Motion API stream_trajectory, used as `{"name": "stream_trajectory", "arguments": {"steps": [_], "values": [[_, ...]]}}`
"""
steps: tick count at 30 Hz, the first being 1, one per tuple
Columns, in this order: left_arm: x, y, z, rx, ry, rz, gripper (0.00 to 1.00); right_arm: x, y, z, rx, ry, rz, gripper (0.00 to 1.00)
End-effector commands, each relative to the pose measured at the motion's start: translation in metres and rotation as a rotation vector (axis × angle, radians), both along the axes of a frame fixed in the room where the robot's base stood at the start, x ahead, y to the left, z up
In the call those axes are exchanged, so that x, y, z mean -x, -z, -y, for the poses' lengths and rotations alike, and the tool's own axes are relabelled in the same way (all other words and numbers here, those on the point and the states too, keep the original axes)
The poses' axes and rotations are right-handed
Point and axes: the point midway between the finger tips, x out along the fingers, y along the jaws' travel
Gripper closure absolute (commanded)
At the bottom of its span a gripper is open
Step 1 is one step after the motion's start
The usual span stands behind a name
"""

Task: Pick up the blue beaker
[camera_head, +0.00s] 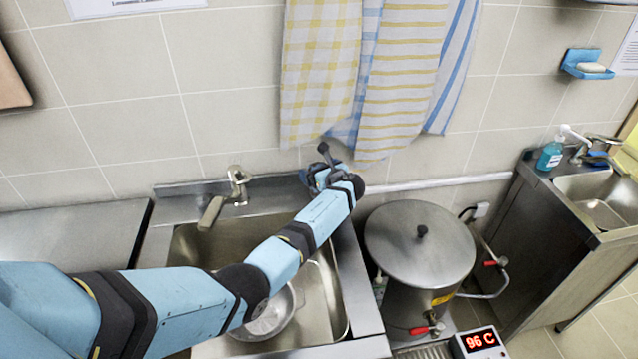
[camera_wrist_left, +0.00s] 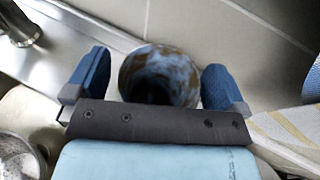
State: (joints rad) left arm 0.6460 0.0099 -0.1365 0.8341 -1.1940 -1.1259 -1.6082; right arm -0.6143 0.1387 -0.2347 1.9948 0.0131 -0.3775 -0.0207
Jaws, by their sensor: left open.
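The blue beaker (camera_wrist_left: 158,62) shows in the left wrist view as a round vessel, mottled blue and brown, with a dark opening facing the camera. My left gripper (camera_wrist_left: 154,84) is open, with one blue finger on each side of the beaker. A narrow gap shows between the beaker and each finger. In the head view my left gripper (camera_head: 323,165) is at the sink's back right corner, near the wall. There the arm and gripper hide most of the beaker, and I cannot make it out clearly. My right gripper is not in view.
A steel sink (camera_head: 335,300) with a metal bowl (camera_head: 272,318) lies under my left arm. A faucet (camera_head: 237,182) stands behind it. A large lidded pot (camera_head: 420,245) stands to the right. Towels (camera_head: 370,75) hang on the wall just behind the gripper.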

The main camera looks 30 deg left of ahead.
Motion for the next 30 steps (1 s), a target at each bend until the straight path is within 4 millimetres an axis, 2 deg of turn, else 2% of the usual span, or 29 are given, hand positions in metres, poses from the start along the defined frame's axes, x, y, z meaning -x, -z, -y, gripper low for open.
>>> {"name": "stream_trajectory", "arguments": {"steps": [6,8,12,13,20,23,30], "values": [[-0.001,0.001,-0.001,0.001,0.001,0.0,0.0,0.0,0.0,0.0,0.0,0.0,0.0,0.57],[-0.001,0.001,-0.001,0.001,0.001,0.0,0.11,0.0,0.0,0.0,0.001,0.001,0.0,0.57],[0.0,0.001,-0.001,0.001,0.001,0.0,0.44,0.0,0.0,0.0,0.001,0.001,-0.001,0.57],[0.0,0.001,-0.001,0.001,0.001,0.0,0.46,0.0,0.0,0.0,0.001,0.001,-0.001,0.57],[0.0,0.0,0.0,0.001,0.001,0.001,0.47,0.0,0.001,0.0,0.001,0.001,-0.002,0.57],[-0.001,-0.006,0.0,0.001,0.0,0.003,0.47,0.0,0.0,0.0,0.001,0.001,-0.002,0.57],[-0.001,-0.051,0.0,0.002,0.0,0.006,0.47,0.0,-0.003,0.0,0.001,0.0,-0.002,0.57]]}}
